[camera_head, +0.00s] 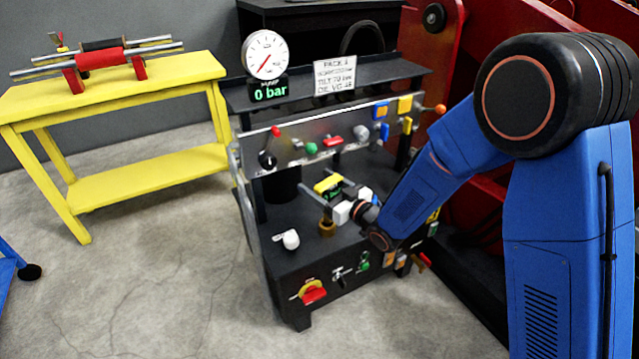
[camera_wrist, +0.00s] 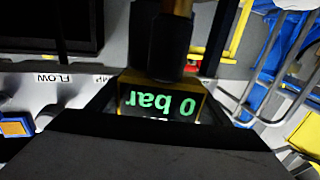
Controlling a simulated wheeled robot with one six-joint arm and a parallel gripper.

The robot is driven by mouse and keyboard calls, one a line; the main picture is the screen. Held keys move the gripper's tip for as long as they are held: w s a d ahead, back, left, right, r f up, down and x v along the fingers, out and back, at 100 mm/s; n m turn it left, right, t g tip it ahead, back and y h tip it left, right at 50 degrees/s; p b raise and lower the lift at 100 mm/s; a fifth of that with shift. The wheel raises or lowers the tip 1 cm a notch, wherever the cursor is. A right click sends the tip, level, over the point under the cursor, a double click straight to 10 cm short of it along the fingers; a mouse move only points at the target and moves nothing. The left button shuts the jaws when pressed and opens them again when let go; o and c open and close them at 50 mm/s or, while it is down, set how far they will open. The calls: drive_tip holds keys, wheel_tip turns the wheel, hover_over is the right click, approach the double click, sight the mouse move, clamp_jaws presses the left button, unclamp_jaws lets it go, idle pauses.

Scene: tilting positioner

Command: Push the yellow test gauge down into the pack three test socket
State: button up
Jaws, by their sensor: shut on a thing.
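The yellow test gauge (camera_head: 328,183) is in my gripper (camera_head: 331,189), which is shut on it above the lower deck of the black bench. Its green display reads "0 bar" upside down in the wrist view (camera_wrist: 158,104). A brass fitting (camera_head: 327,227) stands on the deck just below the gauge in the head view. Whether this is the pack three test socket, and whether the gauge touches it, I cannot tell. In the wrist view a brass and dark stem (camera_wrist: 172,40) shows beside the gauge, and a dark shape hides the lower part of the picture.
A panel with knobs and buttons (camera_head: 290,148) rises behind the gauge. A white knob (camera_head: 290,239) stands on the deck at left. A dial gauge (camera_head: 265,55) reading "0 bar" and a sign (camera_head: 335,75) are above. A yellow table (camera_head: 150,90) stands at left.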

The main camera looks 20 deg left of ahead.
drive_tip(key=shift+f, duration=2.3)
drive_tip(key=o, duration=1.4)
